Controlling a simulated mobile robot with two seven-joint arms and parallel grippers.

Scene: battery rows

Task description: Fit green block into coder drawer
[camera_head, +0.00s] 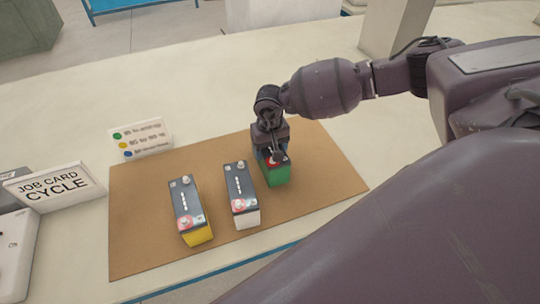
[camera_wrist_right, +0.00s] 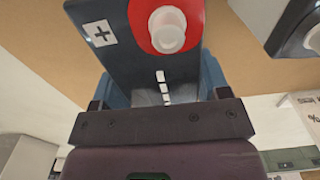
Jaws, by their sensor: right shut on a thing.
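The green block (camera_head: 276,175) is a battery-shaped block with a dark top, a red ring around a pale terminal and a green lower body. In the head view it is at the right of the row, on or just above the brown mat (camera_head: 320,165); I cannot tell which. My right gripper (camera_head: 271,154) is shut on it from above and hides part of its top. In the right wrist view its dark top (camera_wrist_right: 135,60), with a plus mark, sits between the blue fingers. My left gripper is not in view. I cannot make out a coder drawer.
A white-based battery (camera_head: 242,195) and a yellow-based battery (camera_head: 190,211) stand on the mat to the left. A card with coloured dots (camera_head: 140,139) stands behind the mat.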

